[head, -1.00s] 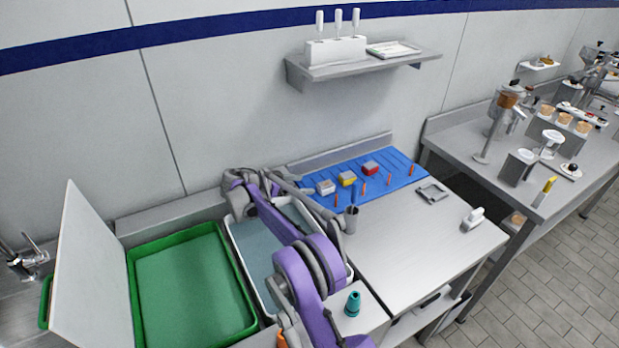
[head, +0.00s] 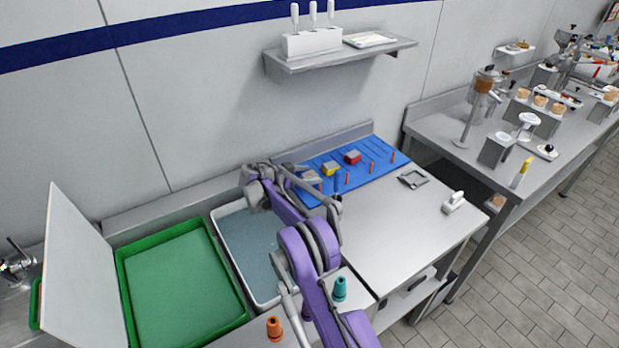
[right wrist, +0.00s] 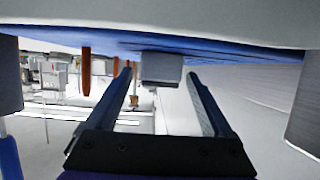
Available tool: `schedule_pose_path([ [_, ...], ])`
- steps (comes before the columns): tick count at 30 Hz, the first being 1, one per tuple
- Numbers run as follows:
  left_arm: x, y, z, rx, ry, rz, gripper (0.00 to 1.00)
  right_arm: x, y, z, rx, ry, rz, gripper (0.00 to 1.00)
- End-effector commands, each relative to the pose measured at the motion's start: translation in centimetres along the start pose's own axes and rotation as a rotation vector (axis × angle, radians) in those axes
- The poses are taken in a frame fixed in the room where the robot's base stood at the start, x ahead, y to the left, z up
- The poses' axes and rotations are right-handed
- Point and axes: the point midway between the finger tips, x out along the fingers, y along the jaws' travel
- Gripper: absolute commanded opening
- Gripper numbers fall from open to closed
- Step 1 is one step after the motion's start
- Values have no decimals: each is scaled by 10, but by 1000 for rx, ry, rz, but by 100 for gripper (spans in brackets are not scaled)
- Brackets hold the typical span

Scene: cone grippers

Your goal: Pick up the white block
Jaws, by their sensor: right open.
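The white block (head: 312,177) sits at the left end of the blue mat (head: 375,172), partly hidden behind my right arm in the head view. My right gripper (head: 303,184) reaches in from the left beside it; its fingertips are small and hard to make out there. In the right wrist view the picture looks upside down, with the mat (right wrist: 215,47) along the top. The block (right wrist: 162,69) shows grey between the tips of the two open fingers of the right gripper (right wrist: 162,85). No contact can be made out. My left gripper is not in view.
A yellow block (head: 331,168) and a red block (head: 353,157) stand right of the white one. Several orange pegs (head: 371,167) stand upright on the mat.

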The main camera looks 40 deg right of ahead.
Motion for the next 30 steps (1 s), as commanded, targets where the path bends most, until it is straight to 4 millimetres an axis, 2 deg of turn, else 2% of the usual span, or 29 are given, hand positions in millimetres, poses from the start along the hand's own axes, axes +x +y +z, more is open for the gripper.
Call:
schedule_pose_path([
  [7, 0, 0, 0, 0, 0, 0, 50, 4, 0, 1, -1, 0, 0, 85],
  [21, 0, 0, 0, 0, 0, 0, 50, 4, 0, 1, -1, -1, 0, 0],
  [30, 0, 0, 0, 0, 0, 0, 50, 3, 0, -2, -1, 0, 0, 0],
])
